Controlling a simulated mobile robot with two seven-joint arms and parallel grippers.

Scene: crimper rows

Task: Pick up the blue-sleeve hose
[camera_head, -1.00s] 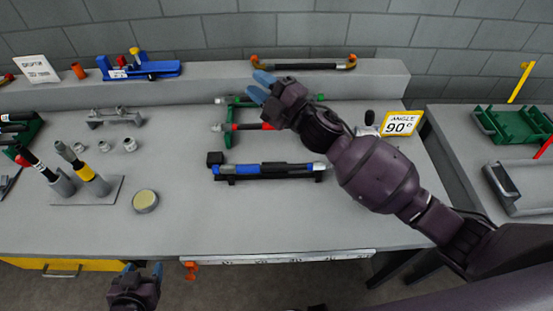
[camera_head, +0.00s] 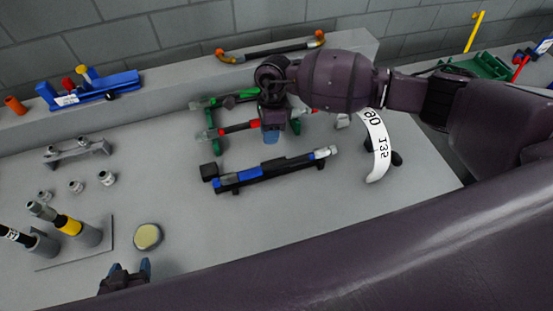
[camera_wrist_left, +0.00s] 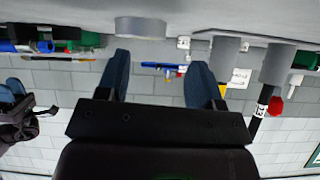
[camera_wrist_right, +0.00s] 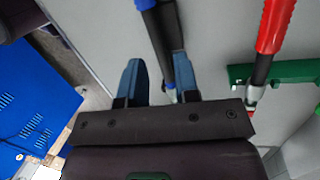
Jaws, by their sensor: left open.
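The blue-sleeve hose (camera_head: 275,165) lies across a black stand (camera_head: 240,187) on the table. It is black with a blue sleeve and metal ends. My right gripper (camera_head: 272,137) points down just behind the hose's middle in the head view. In the right wrist view its two blue fingers (camera_wrist_right: 157,80) are apart, and the black part of the hose (camera_wrist_right: 163,38) shows between them, close to the right finger. No contact is visible. My left gripper (camera_head: 126,273) is at the table's front edge. Its fingers are apart and empty in the left wrist view (camera_wrist_left: 158,82).
A red-sleeve hose (camera_head: 232,129) and a green-sleeve hose (camera_head: 225,100) lie behind on green supports. A white curved scale (camera_head: 376,147) stands right of the blue hose. A round tin (camera_head: 148,237) and upright holders with a yellow-banded hose (camera_head: 68,224) are at left.

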